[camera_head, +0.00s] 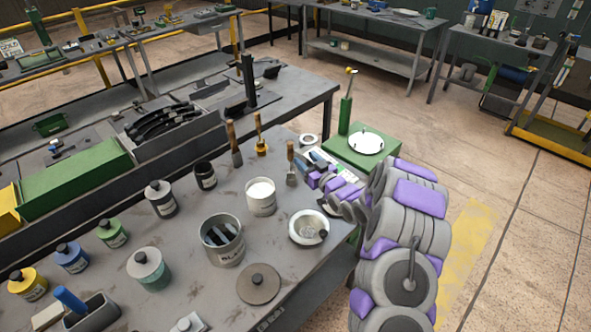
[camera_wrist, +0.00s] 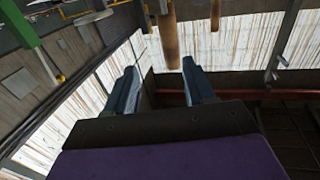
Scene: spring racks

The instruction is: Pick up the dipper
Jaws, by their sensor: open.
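Three upright tools with wooden handles stand on the grey workbench. I cannot tell for sure which is the dipper. The nearest to my gripper (camera_head: 314,168) is a short wooden-handled tool with a grey metal lower end (camera_head: 291,166). Farther left stand a yellow-based tool (camera_head: 260,135) and a taller brown-handled tool (camera_head: 234,145). My gripper is open and empty, low over the bench's right side, its fingers towards these tools. In the wrist view, which looks upside down, my gripper (camera_wrist: 160,78) is apart from a wooden handle (camera_wrist: 167,38) at the top.
A white-filled can (camera_head: 261,196), a can of dark pieces (camera_head: 222,241) and a white bowl (camera_head: 308,228) stand near my arm. A green block with a white disc (camera_head: 366,143) and a green post (camera_head: 345,115) is behind. Several jars crowd the left.

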